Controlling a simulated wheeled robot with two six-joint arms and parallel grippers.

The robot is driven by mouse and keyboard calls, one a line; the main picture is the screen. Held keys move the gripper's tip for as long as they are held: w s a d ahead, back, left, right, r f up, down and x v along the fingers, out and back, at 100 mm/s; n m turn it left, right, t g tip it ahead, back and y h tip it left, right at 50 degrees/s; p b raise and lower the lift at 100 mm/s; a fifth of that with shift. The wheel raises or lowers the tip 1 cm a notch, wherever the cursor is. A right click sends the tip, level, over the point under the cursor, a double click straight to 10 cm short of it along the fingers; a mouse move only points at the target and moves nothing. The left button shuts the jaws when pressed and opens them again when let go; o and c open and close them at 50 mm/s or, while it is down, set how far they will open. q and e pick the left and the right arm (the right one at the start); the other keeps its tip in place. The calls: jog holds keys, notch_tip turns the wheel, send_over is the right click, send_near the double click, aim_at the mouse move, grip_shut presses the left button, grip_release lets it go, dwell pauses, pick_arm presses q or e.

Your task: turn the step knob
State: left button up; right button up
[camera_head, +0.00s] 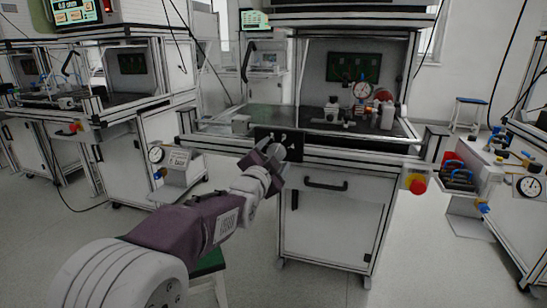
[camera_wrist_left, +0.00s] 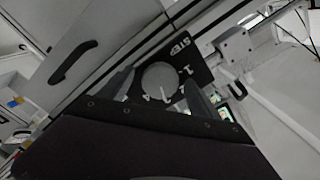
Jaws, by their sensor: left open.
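The step knob (camera_wrist_left: 160,80) is a round grey dial on a black panel (camera_wrist_left: 197,58) that carries the word STEP and white digits around the dial. In the head view the knob (camera_head: 279,151) shows small on the black panel (camera_head: 264,136) at the bench's front edge. My left gripper (camera_head: 268,155) is right in front of the panel. In the left wrist view its open fingers (camera_wrist_left: 160,92) stand on either side of the knob. I cannot tell whether they touch it. The dark gripper body hides the lower part of the panel. My right gripper is not in view.
The bench (camera_head: 214,128) holds a gauge (camera_head: 362,90) and small fittings. A cabinet handle (camera_head: 326,184) and a red stop button (camera_head: 418,184) sit below and right of the panel. A green stool (camera_head: 206,262) stands under my left arm.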

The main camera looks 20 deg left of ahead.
pick_arm(q)
jog(key=s+p, duration=0.2)
jog(key=s, duration=0.7)
jog(key=shift+a, duration=0.15)
